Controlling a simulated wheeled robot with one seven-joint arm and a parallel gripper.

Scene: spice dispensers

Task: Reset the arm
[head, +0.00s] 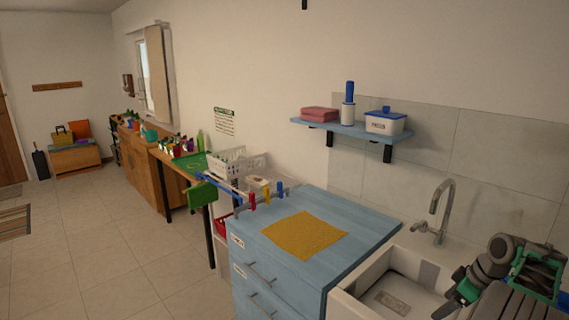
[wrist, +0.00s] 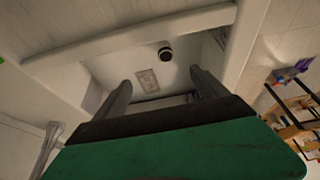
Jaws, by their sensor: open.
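My gripper (wrist: 162,88) shows in the wrist view as two dark fingers standing well apart, with a dark bar and a green body below them. It is open, and nothing is between the fingers. In the head view my arm, grey with green parts, is folded at the lower right, beside and over the sink. The white sink (head: 352,297) lies beyond the fingers in the wrist view, where a dark round drain (wrist: 166,54) and a small rectangular patch (wrist: 148,79) show in its basin. I cannot tell the distance from the fingertips to the basin.
A tap (head: 441,212) rises behind the sink, close to my arm. A blue cabinet (head: 365,228) with a yellow cloth (head: 304,235) stands left of it. A wall shelf (head: 352,130) holds a few items. The tiled floor (head: 110,270) at left is clear.

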